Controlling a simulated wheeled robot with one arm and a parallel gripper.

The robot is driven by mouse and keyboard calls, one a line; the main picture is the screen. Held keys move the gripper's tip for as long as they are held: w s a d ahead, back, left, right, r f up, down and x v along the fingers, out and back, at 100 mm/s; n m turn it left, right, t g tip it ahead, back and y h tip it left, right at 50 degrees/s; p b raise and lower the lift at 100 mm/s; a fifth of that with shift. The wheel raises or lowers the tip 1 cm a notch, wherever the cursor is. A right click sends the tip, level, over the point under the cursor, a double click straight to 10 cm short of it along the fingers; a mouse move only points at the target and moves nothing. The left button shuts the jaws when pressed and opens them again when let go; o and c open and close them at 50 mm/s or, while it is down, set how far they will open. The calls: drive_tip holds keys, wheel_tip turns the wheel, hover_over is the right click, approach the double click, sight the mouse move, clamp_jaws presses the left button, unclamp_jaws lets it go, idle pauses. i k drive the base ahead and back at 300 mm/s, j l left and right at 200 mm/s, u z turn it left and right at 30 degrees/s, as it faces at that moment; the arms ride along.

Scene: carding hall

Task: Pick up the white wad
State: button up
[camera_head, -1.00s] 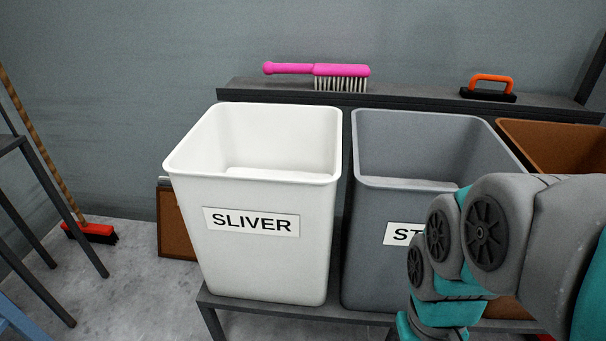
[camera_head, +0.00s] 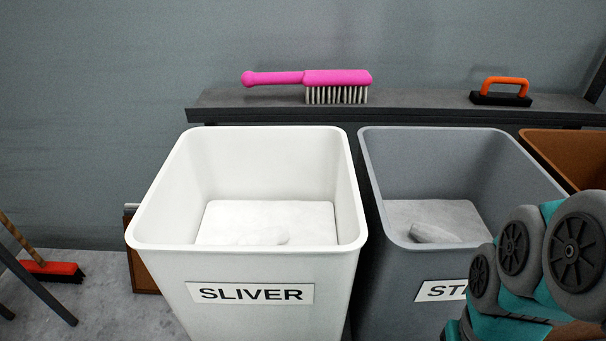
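A white bin labelled SLIVER (camera_head: 250,292) stands in the middle. A pale white layer covers its floor, and a low white wad (camera_head: 262,236) lies on it near the front wall, partly hidden by the rim. A grey bin (camera_head: 400,270) stands to its right, its label partly hidden by my arm. A greyish-white lump (camera_head: 434,233) lies on a pale layer inside it. My arm shows at the lower right, in front of the grey bin. My gripper is outside the picture.
A dark shelf (camera_head: 420,110) behind the bins holds a pink brush (camera_head: 335,80) and an orange-handled black brush (camera_head: 503,90). A brown bin (camera_head: 572,150) is at the right. A red broom (camera_head: 52,271) stands on the floor at left.

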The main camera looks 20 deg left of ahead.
sight(271, 236)
drive_tip(key=l+z, duration=0.25)
drive_tip(key=l, duration=0.25)
drive_tip(key=i+l+z, duration=0.1)
drive_tip(key=l+z, duration=0.15)
drive_tip(key=l, duration=0.25)
drive_tip(key=k+j+u, duration=0.1)
drive_tip(key=j, duration=0.55)
drive_tip(key=k+j+u, duration=0.15)
drive_tip(key=j, duration=0.55)
drive_tip(key=k+j+u, duration=0.1)
drive_tip(key=j, duration=0.6)
drive_tip(key=k+j+u, duration=0.15)
drive_tip(key=j, duration=0.55)
